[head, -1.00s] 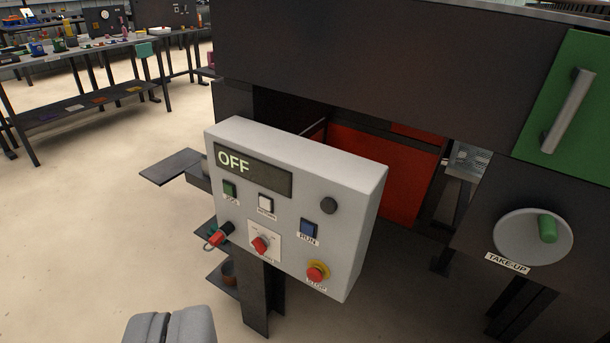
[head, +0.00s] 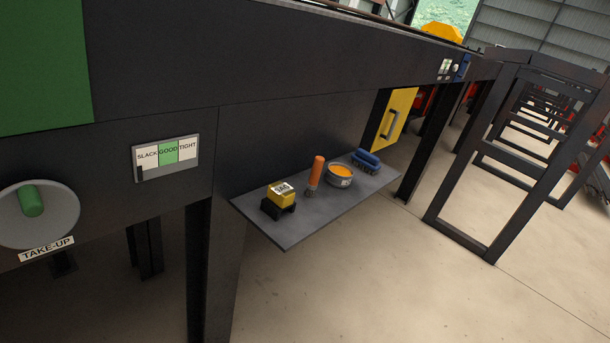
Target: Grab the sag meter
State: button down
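The sag meter (head: 281,200) is a small yellow block with a dark base and a pale label on top; the label's lettering is hard to read. It sits at the near left end of a grey shelf (head: 290,233) fixed to the dark machine side. My gripper is out of the picture, so its fingers and its distance from the meter do not show.
Right of the meter on the shelf are an orange-handled brush (head: 315,174), a tin with orange contents (head: 342,175) and a blue tool (head: 367,161). A take-up wheel (head: 52,222) and slack gauge (head: 166,157) are at left. Open floor (head: 390,270) lies right of the shelf.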

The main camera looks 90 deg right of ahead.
aim_at(280, 196)
jog(key=z, duration=2.5)
jog(key=k, duration=1)
jog(key=u, duration=0.4)
jog(key=i, duration=1)
jog(key=u, duration=0.05)
